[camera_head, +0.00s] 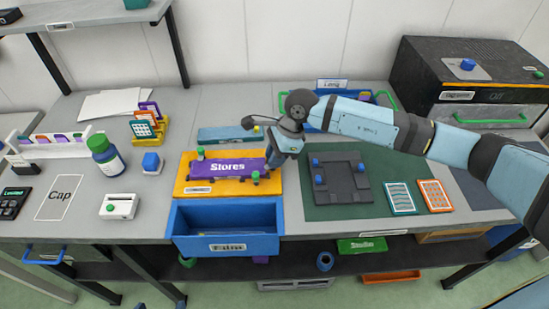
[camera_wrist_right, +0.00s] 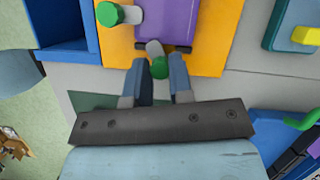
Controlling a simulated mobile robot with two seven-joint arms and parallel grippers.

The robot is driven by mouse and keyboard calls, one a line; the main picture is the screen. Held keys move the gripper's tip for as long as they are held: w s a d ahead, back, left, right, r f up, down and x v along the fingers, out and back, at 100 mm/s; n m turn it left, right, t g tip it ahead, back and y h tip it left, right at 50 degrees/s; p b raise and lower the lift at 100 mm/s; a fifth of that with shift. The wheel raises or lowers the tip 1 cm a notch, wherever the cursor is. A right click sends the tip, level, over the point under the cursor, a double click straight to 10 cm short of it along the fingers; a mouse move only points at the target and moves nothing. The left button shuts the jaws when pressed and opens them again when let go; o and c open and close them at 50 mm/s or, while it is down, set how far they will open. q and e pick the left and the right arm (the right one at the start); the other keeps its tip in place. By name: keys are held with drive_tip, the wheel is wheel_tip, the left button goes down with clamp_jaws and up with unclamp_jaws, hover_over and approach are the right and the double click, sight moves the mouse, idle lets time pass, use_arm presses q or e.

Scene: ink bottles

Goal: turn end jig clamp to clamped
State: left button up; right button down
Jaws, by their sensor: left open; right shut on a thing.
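The yellow jig (camera_head: 185,187) holds a purple plate (camera_head: 216,171) marked "Stores", also in the right wrist view (camera_wrist_right: 180,18). My right gripper (camera_head: 271,162) is at the jig's right end. In the right wrist view my right gripper (camera_wrist_right: 158,66) is shut on the end clamp's green knob (camera_wrist_right: 159,68). The clamp's short grey arm (camera_wrist_right: 154,47) points from the knob to the plate's end edge. In the head view the gripper hides this clamp. A side clamp with a green knob (camera_wrist_right: 107,14) stands beside the plate. My left gripper is not in view.
A blue open bin (camera_head: 225,248) sits in front of the jig. A dark fixture with blue knobs (camera_head: 341,178) lies on a green mat to the right. A teal block (camera_head: 222,134) lies behind the jig. An ink bottle (camera_head: 106,157) stands to the left.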

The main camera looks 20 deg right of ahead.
drive_tip(key=m+t+b, duration=0.1)
drive_tip(key=m, duration=0.3)
drive_tip(key=shift+s+t, duration=0.1)
drive_tip(key=shift+t, duration=0.2)
drive_tip(key=shift+m+t+h, duration=0.3)
drive_tip(key=shift+m, duration=0.5)
drive_tip(key=c, duration=1.1)
unclamp_jaws()
drive_tip(key=shift+o, duration=0.4)
drive_tip(key=shift+r, duration=0.1)
drive_tip(key=v, duration=1.3)
drive_tip(key=shift+r+b, duration=0.3)
drive_tip(key=shift+r, duration=0.1)
drive_tip(key=shift+s, duration=0.1)
